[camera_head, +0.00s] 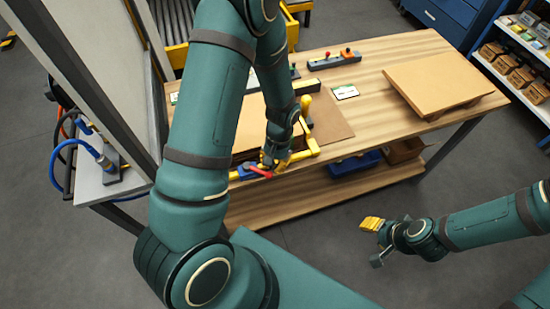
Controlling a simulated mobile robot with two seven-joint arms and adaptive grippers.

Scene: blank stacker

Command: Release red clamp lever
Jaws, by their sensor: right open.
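The red clamp lever (259,171) shows at the near edge of the wooden workbench (362,128), beside a small blue part (247,173) and the yellow frame (308,143). My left gripper (277,161) is down at this corner, right at the lever. Whether it touches the lever I cannot tell. Its fingers are small and partly hidden, so their opening does not show. My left arm covers much of the fixture's left side. My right gripper (372,224), with yellow fingertips, is open and empty, out over the floor in front of the bench.
A wooden board (438,82) sits raised at the bench's right. A dark control bar (334,60) with knobs is at the back. A blue bin (355,164) stands below. Blue hoses (88,151) are at left.

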